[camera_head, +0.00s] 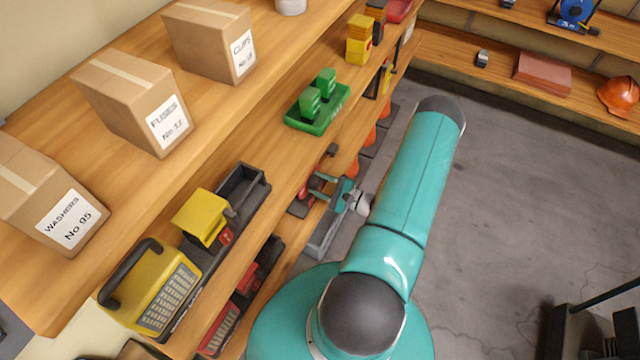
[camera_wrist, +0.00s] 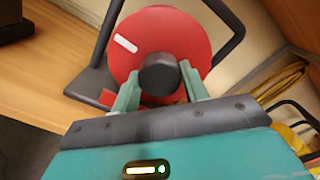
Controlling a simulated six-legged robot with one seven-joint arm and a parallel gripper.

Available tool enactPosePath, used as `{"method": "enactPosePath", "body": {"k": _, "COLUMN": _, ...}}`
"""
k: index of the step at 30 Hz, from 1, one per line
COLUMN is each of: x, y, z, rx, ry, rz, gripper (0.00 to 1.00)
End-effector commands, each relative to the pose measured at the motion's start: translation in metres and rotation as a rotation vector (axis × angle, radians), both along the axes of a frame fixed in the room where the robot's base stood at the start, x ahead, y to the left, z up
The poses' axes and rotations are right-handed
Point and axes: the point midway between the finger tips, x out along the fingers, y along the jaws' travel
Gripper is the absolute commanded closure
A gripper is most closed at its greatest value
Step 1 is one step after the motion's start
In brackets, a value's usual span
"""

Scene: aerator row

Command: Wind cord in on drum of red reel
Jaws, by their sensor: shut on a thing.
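The red reel (camera_wrist: 190,32) fills the upper middle of the wrist view. It has a round red side disc with a white mark at its upper left, and stands in a dark tube frame (camera_wrist: 228,22) on a wooden shelf. A dark round knob (camera_wrist: 159,72) sticks out from the disc toward me. My gripper (camera_wrist: 160,88) is shut on this knob, one finger on each side. In the head view my gripper (camera_head: 338,190) is at the shelf front, and the reel (camera_head: 303,200) shows only partly beside it. I cannot make out the reel's cord or drum.
A yellow coil (camera_wrist: 282,82) lies right of the reel. In the head view, the upper shelf holds cardboard boxes (camera_head: 135,100), a green tray (camera_head: 325,122) and a yellow case (camera_head: 150,290). A blue reel (camera_head: 575,12) stands far right. The grey floor (camera_head: 510,200) is largely clear.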

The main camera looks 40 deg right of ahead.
Motion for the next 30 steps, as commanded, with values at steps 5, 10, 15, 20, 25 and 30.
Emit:
{"method": "enactPosePath", "body": {"k": 5, "x": -0.0008, "y": -0.0002, "z": -0.0002, "rx": 0.105, "ry": 0.038, "rz": 0.000, "gripper": 0.78}}
{"method": "enactPosePath", "body": {"k": 10, "x": -0.0008, "y": -0.0002, "z": -0.0002, "rx": 0.244, "ry": 0.086, "rz": -0.002, "gripper": 0.78}}
{"method": "enactPosePath", "body": {"k": 15, "x": -0.0010, "y": 0.0001, "z": -0.0004, "rx": 0.397, "ry": 0.141, "rz": -0.001, "gripper": 0.78}}
{"method": "enactPosePath", "body": {"k": 20, "x": -0.0010, "y": 0.0003, "z": -0.0002, "rx": 0.541, "ry": 0.192, "rz": -0.001, "gripper": 0.78}}
{"method": "enactPosePath", "body": {"k": 25, "x": -0.0012, "y": 0.0003, "z": -0.0006, "rx": 0.692, "ry": 0.247, "rz": -0.002, "gripper": 0.78}}
{"method": "enactPosePath", "body": {"k": 30, "x": -0.0011, "y": 0.0005, "z": -0.0005, "rx": 0.844, "ry": 0.300, "rz": -0.001, "gripper": 0.78}}
